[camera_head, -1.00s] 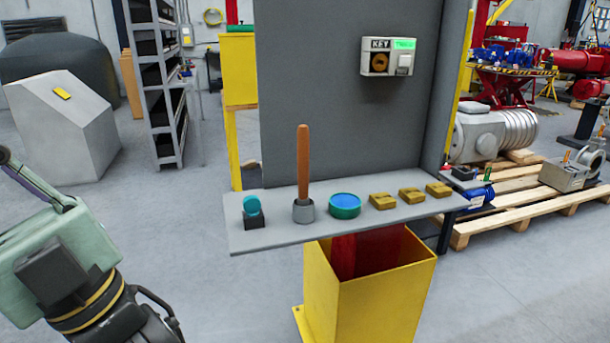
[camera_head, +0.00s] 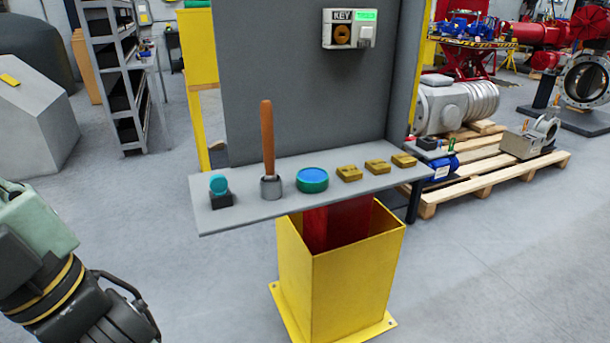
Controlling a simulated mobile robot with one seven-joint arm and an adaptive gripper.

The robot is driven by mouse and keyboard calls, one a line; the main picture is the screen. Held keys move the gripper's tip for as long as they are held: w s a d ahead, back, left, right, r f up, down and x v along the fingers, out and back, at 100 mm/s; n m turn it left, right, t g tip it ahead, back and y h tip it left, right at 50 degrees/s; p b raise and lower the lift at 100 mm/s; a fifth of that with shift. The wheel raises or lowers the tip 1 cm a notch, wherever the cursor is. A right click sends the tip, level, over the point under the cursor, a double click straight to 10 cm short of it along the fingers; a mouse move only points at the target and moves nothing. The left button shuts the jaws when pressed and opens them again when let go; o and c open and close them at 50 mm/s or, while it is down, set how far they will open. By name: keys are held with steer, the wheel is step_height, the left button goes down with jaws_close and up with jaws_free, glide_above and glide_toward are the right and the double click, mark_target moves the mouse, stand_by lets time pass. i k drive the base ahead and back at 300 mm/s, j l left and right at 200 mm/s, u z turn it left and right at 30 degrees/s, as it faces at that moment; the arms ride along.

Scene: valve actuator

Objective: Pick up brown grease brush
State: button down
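The brown grease brush (camera_head: 267,140) stands upright on the grey shelf (camera_head: 240,218), its long brown handle pointing up. Its lower end sits in a small grey cup-like base (camera_head: 271,188); I cannot tell whether this is its head or a holder. My arm shows at the lower left, well left of the shelf and apart from the brush. The fingertips of my gripper are not clearly in view.
A teal-topped item (camera_head: 219,187) stands left of the brush. A blue-green round tin (camera_head: 312,180) and several brass-coloured blocks (camera_head: 349,173) lie to its right. A grey panel with a key box (camera_head: 349,29) rises behind. A yellow bin (camera_head: 345,275) stands below.

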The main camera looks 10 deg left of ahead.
mark_target(266, 108)
steer(key=i+l, duration=0.2)
steer(key=l, duration=0.15)
steer(key=i+l+u, duration=0.1)
steer(key=l, duration=0.3)
steer(key=i+l, duration=0.3)
